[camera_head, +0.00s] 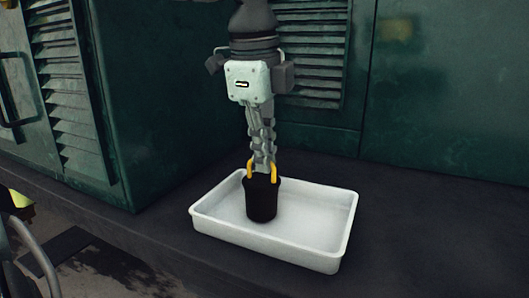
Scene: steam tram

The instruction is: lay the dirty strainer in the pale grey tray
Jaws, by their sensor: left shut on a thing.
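The dirty strainer (262,200) is a black, cup-shaped piece with a yellow-orange handle on top. My left gripper (262,168) comes down from above and is shut on the strainer at its handle. The strainer hangs upright inside the outline of the pale grey tray (325,262), towards its left half. I cannot tell whether its bottom touches the tray floor. The tray is shallow and rectangular, and otherwise looks empty. My right gripper is not in view.
The tray stands on a dark, flat ledge (420,230) with free room to its right. Dark green metal walls with louvred vents (70,90) rise behind and to the left. A curved grey metal rail (35,250) shows at the lower left, beyond the ledge's edge.

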